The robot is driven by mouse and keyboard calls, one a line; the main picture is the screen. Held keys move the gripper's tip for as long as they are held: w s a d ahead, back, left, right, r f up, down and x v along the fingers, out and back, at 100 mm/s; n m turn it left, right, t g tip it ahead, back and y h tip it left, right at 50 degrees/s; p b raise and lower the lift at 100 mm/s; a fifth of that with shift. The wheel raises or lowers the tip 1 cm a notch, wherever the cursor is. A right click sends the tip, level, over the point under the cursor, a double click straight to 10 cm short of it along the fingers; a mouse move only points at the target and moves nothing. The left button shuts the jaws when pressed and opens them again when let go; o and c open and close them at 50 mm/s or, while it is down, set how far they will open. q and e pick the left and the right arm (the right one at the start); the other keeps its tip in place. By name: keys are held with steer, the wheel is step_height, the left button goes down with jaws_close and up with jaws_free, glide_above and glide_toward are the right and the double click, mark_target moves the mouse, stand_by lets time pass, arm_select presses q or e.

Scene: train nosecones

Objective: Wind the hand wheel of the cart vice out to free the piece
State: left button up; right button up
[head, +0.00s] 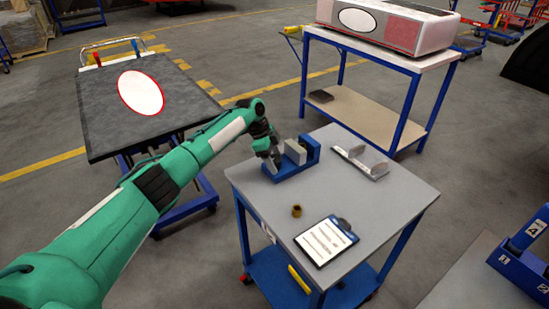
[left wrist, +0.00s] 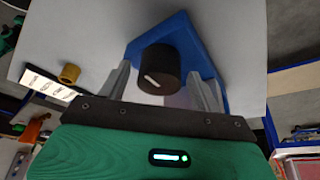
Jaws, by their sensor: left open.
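The blue cart vice (head: 312,150) sits on the grey cart top (head: 390,200), with a light grey block-shaped piece (head: 295,152) standing in it. My left gripper (head: 274,162) is at the vice's near left end. In the left wrist view the dark round hand wheel (left wrist: 160,70), with a white mark on its face, shows between the two spread fingers of my gripper (left wrist: 163,88). The gripper is open; I cannot tell whether a finger touches the wheel. The blue vice body (left wrist: 190,45) shows behind the wheel. My right gripper is not in view.
On the cart top lie a clipboard (head: 327,240), a small brass-coloured cylinder (head: 296,211) and a light metal bracket (head: 360,161). A dark-topped table (head: 110,110) stands left, and a blue-framed table (head: 380,52) with a large nosecone (head: 405,25) behind. Floor between them is clear.

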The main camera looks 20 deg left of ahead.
arm_select(q)
steer(key=shift+d, duration=0.1)
steer(key=shift+c, duration=0.9)
steer(key=c, duration=0.8)
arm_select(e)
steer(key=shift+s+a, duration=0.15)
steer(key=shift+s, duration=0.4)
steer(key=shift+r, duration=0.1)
